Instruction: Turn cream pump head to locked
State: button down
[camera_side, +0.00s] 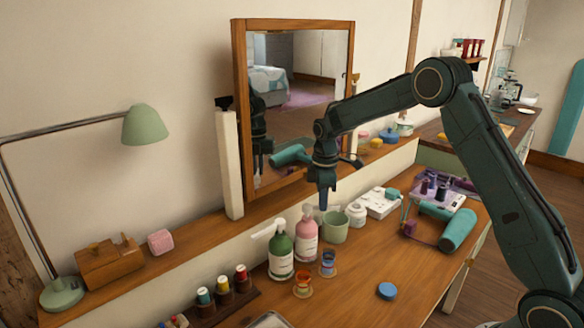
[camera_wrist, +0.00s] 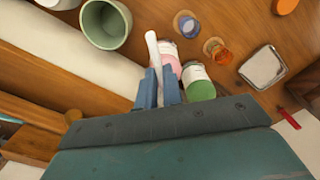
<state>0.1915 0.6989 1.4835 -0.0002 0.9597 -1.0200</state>
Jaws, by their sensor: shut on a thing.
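A pink bottle (camera_side: 306,243) with a white pump head (camera_side: 307,211) stands upright on the wooden counter, beside a green bottle (camera_side: 281,262) with its own white pump. My gripper (camera_side: 323,207) points down at the pink bottle's pump. In the wrist view, the fingers (camera_wrist: 158,90) are shut on the long white spout (camera_wrist: 152,52). The pink bottle (camera_wrist: 169,62) is partly hidden behind the spout and fingers, and the green bottle (camera_wrist: 200,83) is to its right. I cannot read a lock mark on the pump head.
A pale green cup (camera_side: 335,228) stands close to the right of the pink bottle. Small orange (camera_side: 303,285) and blue (camera_side: 328,263) cups stand in front. A mirror (camera_side: 290,110) and raised ledge are behind. The counter around the blue disc (camera_side: 387,291) is mostly clear.

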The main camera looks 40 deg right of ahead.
jog(key=shift+w+d+n, duration=0.2)
jog(key=shift+w+n, duration=0.3)
jog(key=shift+n, duration=0.9)
jog(key=shift+w+d+n, duration=0.15)
jog(key=shift+w+n, duration=0.3)
jog(key=shift+n, duration=0.95)
jog(key=shift+w+d+n, duration=0.2)
jog(key=shift+w+n, duration=0.3)
jog(key=shift+n, duration=0.9)
jog(key=c, duration=1.5)
grip_release()
notch_tip(320, 180, up, 14)
jog(key=shift+f, duration=0.1)
